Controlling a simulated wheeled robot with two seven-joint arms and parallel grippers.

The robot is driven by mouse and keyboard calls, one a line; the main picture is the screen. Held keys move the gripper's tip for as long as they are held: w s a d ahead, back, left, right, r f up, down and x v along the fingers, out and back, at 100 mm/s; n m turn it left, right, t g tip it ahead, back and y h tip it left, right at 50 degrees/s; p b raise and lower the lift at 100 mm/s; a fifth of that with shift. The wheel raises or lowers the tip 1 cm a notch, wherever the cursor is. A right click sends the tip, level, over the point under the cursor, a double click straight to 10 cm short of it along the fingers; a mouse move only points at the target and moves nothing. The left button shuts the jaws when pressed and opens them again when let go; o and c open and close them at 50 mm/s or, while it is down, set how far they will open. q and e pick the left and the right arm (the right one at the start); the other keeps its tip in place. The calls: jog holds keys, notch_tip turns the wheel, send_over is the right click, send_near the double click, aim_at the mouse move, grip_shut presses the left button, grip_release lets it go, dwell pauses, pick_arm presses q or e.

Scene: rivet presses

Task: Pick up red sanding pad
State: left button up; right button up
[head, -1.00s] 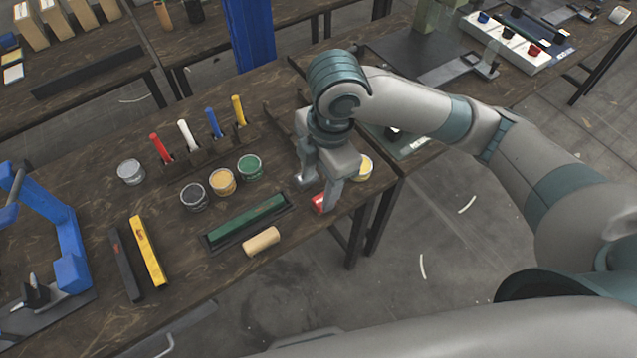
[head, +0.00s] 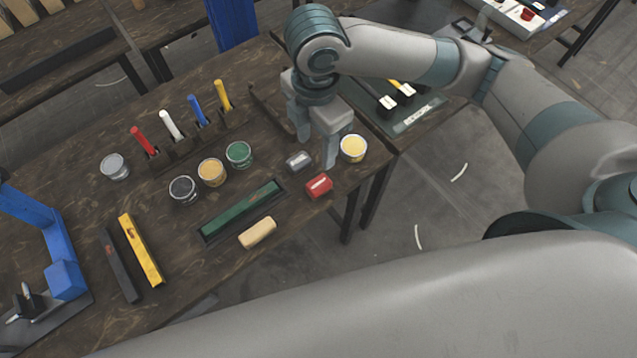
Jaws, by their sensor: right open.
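The red sanding pad (head: 319,185) lies on the dark wooden table near its front right edge, with a pale patch on its top. My right gripper (head: 317,153) is open and empty, with its fingers pointing down above and just behind the red pad. One finger tip is close to the red pad; I cannot tell the exact height. A grey pad (head: 299,160) lies just behind the red one, below the gripper. My left gripper is not in view.
A yellow-topped can (head: 354,148) stands right of the gripper. Several cans, including a green one (head: 239,154), and a rack of coloured handles stand behind.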

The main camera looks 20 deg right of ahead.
jog(key=p, duration=0.2)
send_over(319, 183)
jog(key=f, duration=1)
jog(key=shift+s+a+f, duration=0.1)
jog(key=shift+a+f, duration=0.15)
jog(key=shift+d+f+p, duration=0.1)
jog(key=shift+f+p, duration=0.3)
jog(key=shift+f, duration=0.15)
notch_tip(319, 183, down, 3)
jog(key=shift+d+f+p, duration=0.1)
jog(key=shift+d+p, duration=0.05)
jog(key=shift+p, duration=0.45)
jog(key=shift+f, duration=0.45)
jog(key=c, duration=1.2)
